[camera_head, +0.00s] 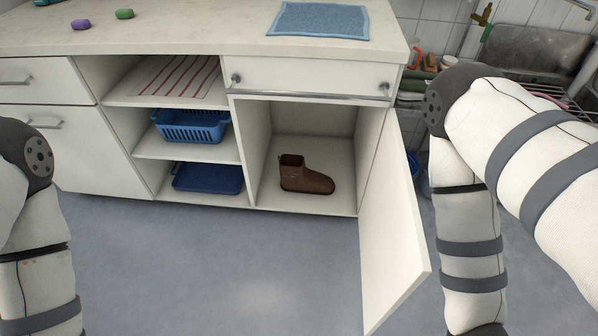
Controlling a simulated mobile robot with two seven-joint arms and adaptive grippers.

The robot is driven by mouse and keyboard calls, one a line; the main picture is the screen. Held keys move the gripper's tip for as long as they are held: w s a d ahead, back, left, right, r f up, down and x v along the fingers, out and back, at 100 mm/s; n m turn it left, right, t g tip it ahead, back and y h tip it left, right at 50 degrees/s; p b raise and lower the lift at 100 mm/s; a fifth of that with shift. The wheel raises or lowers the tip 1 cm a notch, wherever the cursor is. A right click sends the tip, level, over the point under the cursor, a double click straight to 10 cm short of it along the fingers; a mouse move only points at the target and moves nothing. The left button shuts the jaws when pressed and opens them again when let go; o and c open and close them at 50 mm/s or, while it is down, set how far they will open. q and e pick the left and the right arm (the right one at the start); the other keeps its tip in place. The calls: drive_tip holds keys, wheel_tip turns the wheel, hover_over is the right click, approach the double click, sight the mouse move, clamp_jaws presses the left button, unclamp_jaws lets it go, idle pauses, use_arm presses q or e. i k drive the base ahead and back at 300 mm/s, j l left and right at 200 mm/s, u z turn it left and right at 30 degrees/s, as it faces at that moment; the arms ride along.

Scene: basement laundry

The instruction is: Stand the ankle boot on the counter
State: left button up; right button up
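A brown ankle boot (308,179) stands upright on the floor of the open lower cupboard, below the drawer, with its toe to the right. The cupboard door (395,225) is swung open to the right. The pale counter (190,35) runs above, with a wide bare stretch of top. My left arm shows at the left edge and my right arm at the right, in front of the sink area. Neither gripper is in the picture; both lie beyond the frame. Nothing touches the boot.
A blue cloth (318,20) lies on the counter's right part; purple (81,24) and green (124,14) pieces lie at left. Open shelves hold a striped cloth (170,77), blue basket (190,126) and blue tray (207,178). The open door stands between the cupboard and my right arm.

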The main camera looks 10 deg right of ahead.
sight(204, 20)
drive_tip(key=i+j+z, duration=0.15)
drive_tip(key=i, duration=0.45)
drive_tip(key=i+j+z, duration=0.1)
drive_tip(key=i, duration=0.45)
drive_tip(key=j, duration=0.05)
